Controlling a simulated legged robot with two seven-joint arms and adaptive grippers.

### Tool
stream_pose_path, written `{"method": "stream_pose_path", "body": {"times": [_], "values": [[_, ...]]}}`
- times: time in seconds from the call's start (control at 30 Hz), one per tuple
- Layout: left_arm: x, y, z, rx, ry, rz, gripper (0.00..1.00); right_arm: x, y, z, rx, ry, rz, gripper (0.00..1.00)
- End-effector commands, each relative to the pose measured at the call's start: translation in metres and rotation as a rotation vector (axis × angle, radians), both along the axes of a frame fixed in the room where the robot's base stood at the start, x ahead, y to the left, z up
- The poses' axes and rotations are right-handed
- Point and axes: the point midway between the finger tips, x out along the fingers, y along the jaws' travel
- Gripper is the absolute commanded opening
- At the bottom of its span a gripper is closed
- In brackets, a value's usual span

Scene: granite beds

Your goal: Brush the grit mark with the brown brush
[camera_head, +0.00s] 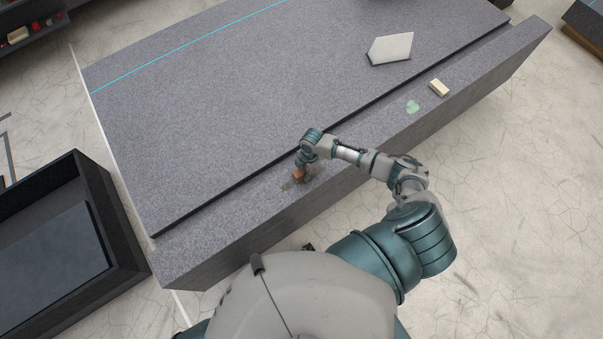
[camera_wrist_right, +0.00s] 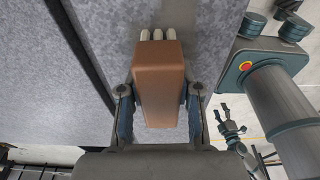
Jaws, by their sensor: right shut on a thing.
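My right gripper (camera_head: 300,178) is low over the front ledge of the granite bed. In the right wrist view it is shut on the brown brush (camera_wrist_right: 158,85), a brown block with pale bristle tufts at its far end. The brush (camera_head: 298,173) also shows in the head view, partly hidden by the gripper. A dark smudge, likely the grit mark (camera_head: 286,187), lies on the ledge beside the brush. I cannot tell whether the bristles touch the stone. A small dark gripper, probably my left one (camera_wrist_right: 230,125), shows in the right wrist view, too small to judge.
A green mark (camera_head: 412,107) and a cream block (camera_head: 439,88) are farther right on the ledge. A pale pointed plate (camera_head: 390,48) lies on the raised slab (camera_head: 220,110). A dark open bin (camera_head: 125,225) stands on the floor at left. The ledge between is clear.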

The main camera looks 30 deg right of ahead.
Motion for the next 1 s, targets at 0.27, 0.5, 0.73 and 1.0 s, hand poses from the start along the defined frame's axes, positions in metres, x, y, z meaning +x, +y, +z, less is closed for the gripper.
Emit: {"method": "stream_pose_path", "body": {"times": [0.27,0.5,0.73,1.0], "values": [[0.002,-0.001,0.010,0.001,-0.003,0.000,0.59,-0.005,0.025,0.000,0.007,0.006,0.003,0.01],[0.002,-0.001,0.016,0.002,-0.006,0.000,0.59,-0.006,0.046,0.002,0.007,0.003,0.001,0.01],[0.002,-0.001,0.016,0.002,-0.005,0.000,0.59,-0.005,0.044,0.000,0.005,0.003,-0.001,0.01],[0.002,-0.001,0.015,0.002,-0.005,0.000,0.59,-0.003,0.019,-0.001,0.004,0.002,-0.001,0.01]]}}
